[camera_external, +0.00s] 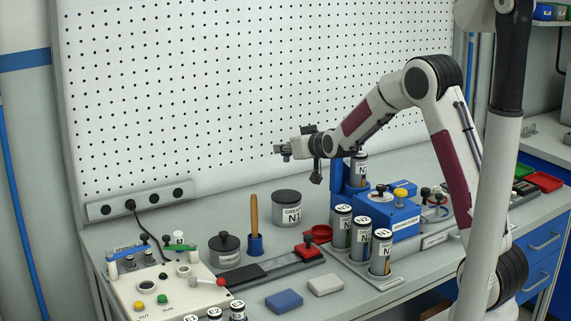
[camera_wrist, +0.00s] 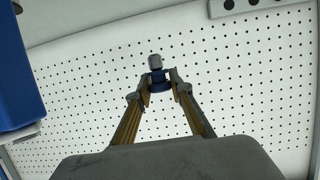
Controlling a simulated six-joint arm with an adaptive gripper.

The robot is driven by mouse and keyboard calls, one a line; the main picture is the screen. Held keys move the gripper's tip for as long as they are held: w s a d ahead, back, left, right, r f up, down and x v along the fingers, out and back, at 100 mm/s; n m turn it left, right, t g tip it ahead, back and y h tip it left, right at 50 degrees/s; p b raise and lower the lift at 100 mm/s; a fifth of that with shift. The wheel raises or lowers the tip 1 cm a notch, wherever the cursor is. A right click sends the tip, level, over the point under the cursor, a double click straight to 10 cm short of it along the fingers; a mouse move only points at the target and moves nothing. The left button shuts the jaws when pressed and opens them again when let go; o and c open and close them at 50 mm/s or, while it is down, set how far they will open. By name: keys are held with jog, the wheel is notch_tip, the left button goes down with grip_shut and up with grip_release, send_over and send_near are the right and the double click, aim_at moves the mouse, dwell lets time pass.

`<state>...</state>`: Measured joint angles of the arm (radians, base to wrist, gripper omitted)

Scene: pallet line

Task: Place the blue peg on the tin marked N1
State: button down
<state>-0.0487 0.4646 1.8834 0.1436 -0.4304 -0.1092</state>
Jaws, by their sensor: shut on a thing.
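My gripper (camera_external: 283,150) is held well above the bench, up and slightly left of the tin, pointing left. In the wrist view my gripper (camera_wrist: 157,77) is shut on a small blue piece with a grey end, which looks like the blue peg (camera_wrist: 158,84). The fingers hide part of it. In the external view the held piece is too small to make out clearly.
A blue holder with a wooden handle (camera_external: 254,225) and a dark lidded pot (camera_external: 225,250) stand left of the tin. Several labelled canisters (camera_external: 361,238) and a blue box (camera_external: 392,215) stand to its right. A control panel (camera_external: 160,290) is at front left.

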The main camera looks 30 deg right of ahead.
jog(key=shift+f, duration=0.1)
send_over(286, 195)
jog(key=shift+s+f, duration=0.1)
jog(key=shift+f, duration=2.95)
jog(key=shift+f, duration=1.85)
jog(key=shift+f, duration=0.15)
jog(key=c, duration=1.8)
grip_release()
